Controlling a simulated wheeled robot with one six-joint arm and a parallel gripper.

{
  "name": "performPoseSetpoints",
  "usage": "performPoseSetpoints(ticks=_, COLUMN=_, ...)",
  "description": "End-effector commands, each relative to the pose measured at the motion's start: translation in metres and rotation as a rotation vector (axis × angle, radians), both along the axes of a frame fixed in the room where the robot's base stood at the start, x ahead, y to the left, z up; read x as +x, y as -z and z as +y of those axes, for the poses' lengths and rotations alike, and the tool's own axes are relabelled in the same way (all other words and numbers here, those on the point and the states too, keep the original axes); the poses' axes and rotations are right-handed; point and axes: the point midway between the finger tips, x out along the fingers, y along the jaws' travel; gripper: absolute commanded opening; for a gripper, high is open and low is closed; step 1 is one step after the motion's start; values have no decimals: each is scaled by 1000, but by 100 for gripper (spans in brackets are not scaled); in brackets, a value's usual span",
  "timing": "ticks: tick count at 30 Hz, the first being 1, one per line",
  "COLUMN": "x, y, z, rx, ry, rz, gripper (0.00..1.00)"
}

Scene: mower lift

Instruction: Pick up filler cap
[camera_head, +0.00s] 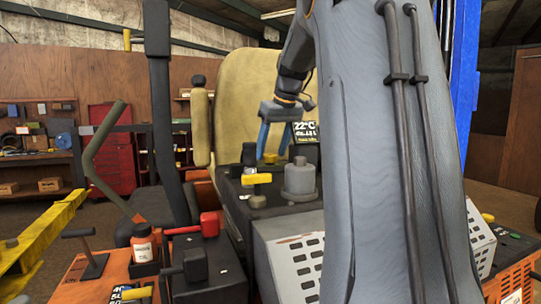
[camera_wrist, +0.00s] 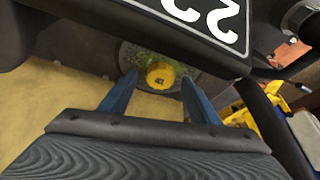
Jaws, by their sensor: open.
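My gripper (camera_head: 272,148) points down above the dark console, with its two blue fingers apart. A small yellow piece (camera_head: 270,158), which looks like the filler cap, shows just below and between the fingertips. The cap sits within a dark round surround with green specks. The fingers are on either side of it and nothing is held. I cannot tell the exact height gap or whether either finger touches the cap.
A display panel (camera_head: 306,131) stands close beside my gripper; its dark edge (camera_wrist: 185,38) crosses the wrist view. The tan seat (camera_head: 246,95) is behind. A yellow-handled valve (camera_head: 257,179) and a grey cylinder (camera_head: 300,178) stand on the console in front.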

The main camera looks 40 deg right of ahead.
Motion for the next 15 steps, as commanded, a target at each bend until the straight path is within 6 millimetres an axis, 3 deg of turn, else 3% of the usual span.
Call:
performPoseSetpoints(ticks=10, x=5, y=10, z=1, rx=1, ry=-1, rz=-1, gripper=57)
performPoseSetpoints(ticks=11, x=5, y=10, z=1, rx=0, ry=-2, rz=-1, gripper=55)
performPoseSetpoints(ticks=15, x=5, y=10, z=1, rx=0, ry=-2, rz=-1, gripper=31)
